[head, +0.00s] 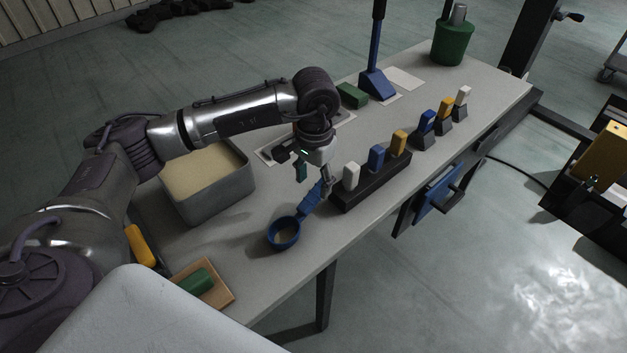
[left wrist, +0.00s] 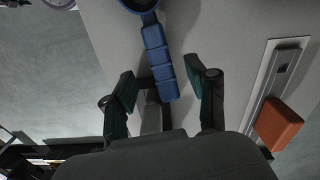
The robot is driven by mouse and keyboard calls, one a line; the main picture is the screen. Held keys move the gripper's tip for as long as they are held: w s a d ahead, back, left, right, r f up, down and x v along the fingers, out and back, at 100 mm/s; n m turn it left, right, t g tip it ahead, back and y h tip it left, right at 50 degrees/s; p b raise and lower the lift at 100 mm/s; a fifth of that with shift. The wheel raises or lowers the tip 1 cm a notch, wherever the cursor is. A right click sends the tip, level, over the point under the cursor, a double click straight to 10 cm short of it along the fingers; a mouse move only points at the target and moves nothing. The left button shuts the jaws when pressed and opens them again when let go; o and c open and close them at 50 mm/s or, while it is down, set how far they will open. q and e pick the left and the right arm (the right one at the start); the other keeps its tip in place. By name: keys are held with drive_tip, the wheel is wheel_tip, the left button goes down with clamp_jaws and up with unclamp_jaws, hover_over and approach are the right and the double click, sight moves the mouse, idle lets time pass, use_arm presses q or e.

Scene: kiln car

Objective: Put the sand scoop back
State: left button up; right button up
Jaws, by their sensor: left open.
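The blue sand scoop (head: 283,235) has a round cup and a ribbed handle. It is at the near part of the grey worktable, cup toward the front left and handle toward my left gripper (head: 314,181). In the left wrist view the handle (left wrist: 158,58) extends between the spread fingers of the left gripper (left wrist: 164,86), with space on both sides. The gripper is open and not closed on it. A grey sand-filled bin (head: 214,205) stands left of the scoop. My right gripper is out of view.
A dark rack (head: 372,187) with white, blue and yellow handles stands close right of the gripper. Smaller holders with similar handles stand farther right. A green bucket (head: 452,45) stands at the far end.

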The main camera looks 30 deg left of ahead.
use_arm(q)
drive_tip(key=shift+r, duration=0.6)
drive_tip(key=shift+r+p, duration=0.65)
drive_tip(key=shift+r, duration=0.35)
drive_tip(key=shift+r, duration=0.1)
wheel_tip(320, 180, up, 12)
drive_tip(key=shift+d+f, duration=0.1)
drive_tip(key=shift+f, duration=0.1)
